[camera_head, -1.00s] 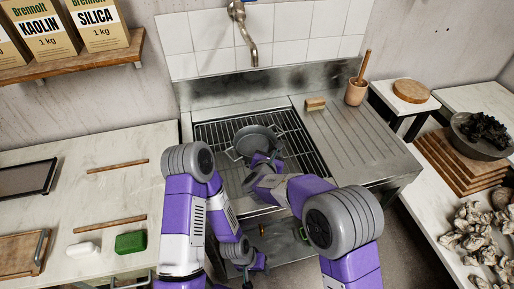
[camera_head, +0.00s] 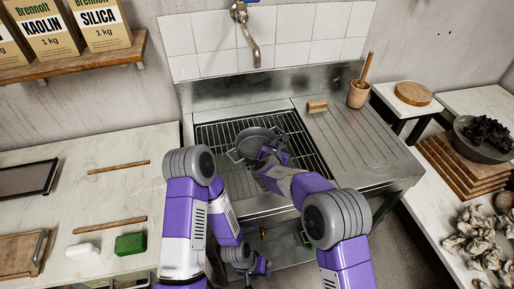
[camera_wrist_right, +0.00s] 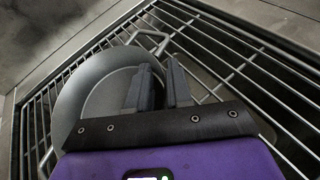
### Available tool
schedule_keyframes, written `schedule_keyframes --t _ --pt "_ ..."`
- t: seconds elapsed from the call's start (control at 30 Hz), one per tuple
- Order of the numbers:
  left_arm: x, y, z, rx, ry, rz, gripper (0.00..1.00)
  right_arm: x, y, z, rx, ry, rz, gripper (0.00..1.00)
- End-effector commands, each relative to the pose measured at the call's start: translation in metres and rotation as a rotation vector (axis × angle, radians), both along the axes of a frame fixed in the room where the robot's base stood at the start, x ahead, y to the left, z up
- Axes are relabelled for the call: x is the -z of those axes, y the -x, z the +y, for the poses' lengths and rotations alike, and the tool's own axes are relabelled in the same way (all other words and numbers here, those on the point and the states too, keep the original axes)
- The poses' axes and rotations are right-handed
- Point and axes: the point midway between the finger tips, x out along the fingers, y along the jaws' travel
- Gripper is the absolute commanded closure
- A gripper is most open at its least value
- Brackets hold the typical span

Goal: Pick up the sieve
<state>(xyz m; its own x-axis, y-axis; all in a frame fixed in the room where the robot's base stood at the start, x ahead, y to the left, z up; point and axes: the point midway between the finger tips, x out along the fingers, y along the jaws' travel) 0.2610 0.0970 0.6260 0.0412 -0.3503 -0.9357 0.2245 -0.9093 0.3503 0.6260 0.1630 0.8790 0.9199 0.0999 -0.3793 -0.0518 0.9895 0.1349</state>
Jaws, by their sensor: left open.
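The sieve (camera_head: 257,140) is a dark grey round bowl with loop handles. It sits on the wire grate of the sink. My right gripper (camera_head: 270,155) is at its right side, pointing down. In the right wrist view, the fingers (camera_wrist_right: 160,88) are at the rim of the sieve (camera_wrist_right: 98,95), one over the bowl and one outside it. A narrow gap shows between them; I cannot tell whether they press on the rim. My left gripper (camera_head: 262,266) is low in front of the sink, open and away from the sieve.
The metal sink grate (camera_head: 222,178) lies under the sieve, with a faucet (camera_head: 254,50) above. A brush (camera_head: 317,106) and a cup with a wooden handle (camera_head: 357,95) stand on the drainboard. A left table (camera_head: 75,190) holds wooden sticks and a green block.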

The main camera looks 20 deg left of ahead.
Motion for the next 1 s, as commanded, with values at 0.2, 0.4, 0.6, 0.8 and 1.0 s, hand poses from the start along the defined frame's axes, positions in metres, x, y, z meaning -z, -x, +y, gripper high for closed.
schedule_keyframes --t 0.2,0.4,0.6,0.8,1.0 --pt "0.0 0.0 0.0 0.0 0.0 0.0 0.57 0.0 0.0 0.0 0.0 0.0 0.0 1.0" --pt "0.0 0.0 0.0 0.0 0.0 0.0 0.57 -0.001 0.0 0.0 0.001 -0.002 -0.002 1.0" --pt "-0.002 0.0 0.0 0.0 0.0 0.0 0.57 -0.007 0.0 0.0 0.001 -0.002 -0.003 1.0" --pt "-0.014 0.0 0.0 0.0 0.0 0.0 0.57 -0.045 0.0 0.0 0.001 -0.003 -0.006 1.0" --pt "-0.026 0.0 0.0 0.0 0.0 0.0 0.57 -0.083 0.0 0.0 0.001 -0.004 -0.004 1.0"
